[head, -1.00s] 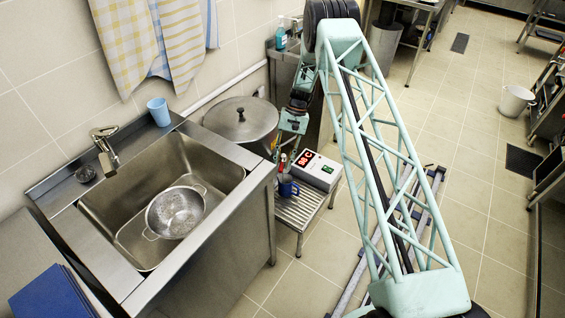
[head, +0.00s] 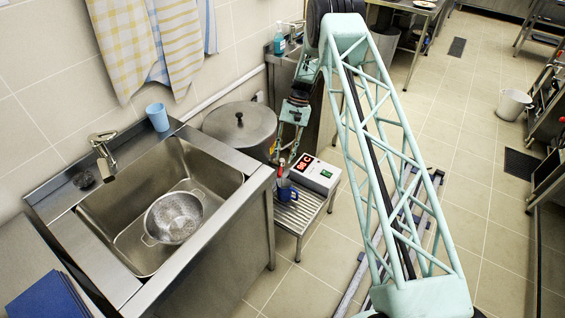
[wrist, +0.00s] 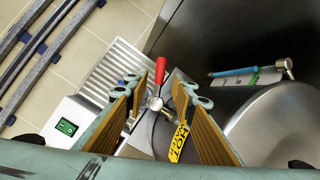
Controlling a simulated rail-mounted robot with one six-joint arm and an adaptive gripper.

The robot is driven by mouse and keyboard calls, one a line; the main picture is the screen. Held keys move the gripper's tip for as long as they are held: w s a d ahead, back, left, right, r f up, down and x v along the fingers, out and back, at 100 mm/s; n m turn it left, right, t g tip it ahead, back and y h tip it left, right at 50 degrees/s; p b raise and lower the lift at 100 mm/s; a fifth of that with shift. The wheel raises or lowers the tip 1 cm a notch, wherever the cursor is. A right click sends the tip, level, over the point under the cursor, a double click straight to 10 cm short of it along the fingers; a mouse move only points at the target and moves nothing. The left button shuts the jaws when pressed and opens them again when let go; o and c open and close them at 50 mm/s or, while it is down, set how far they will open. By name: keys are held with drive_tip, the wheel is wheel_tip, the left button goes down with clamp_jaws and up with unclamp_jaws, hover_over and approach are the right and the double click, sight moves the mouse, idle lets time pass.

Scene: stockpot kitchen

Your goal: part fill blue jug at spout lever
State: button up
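The blue jug (head: 286,192) stands on a slatted metal stand (head: 303,214) below the large lidded stockpot (head: 240,128). The spout's red lever (wrist: 160,70) shows in the wrist view, rising from a metal tap body (wrist: 155,103) at the pot's side. My gripper (wrist: 162,88) is open, its brown-padded fingers apart on either side of the tap and lever, with nothing gripped. In the head view my gripper (head: 283,153) is small, just above the jug; contact with the lever cannot be told.
A white box with a red display (head: 316,173) sits on the stand beside the jug. A yellow label (wrist: 179,142) hangs near the tap. The sink (head: 160,205) with a colander (head: 174,218) is at left. Floor rails (head: 355,285) run at right; open floor lies beyond.

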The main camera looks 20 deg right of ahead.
drive_tip(key=v, duration=0.6)
drive_tip(key=shift+r, duration=0.1)
drive_tip(key=shift+c, duration=0.2)
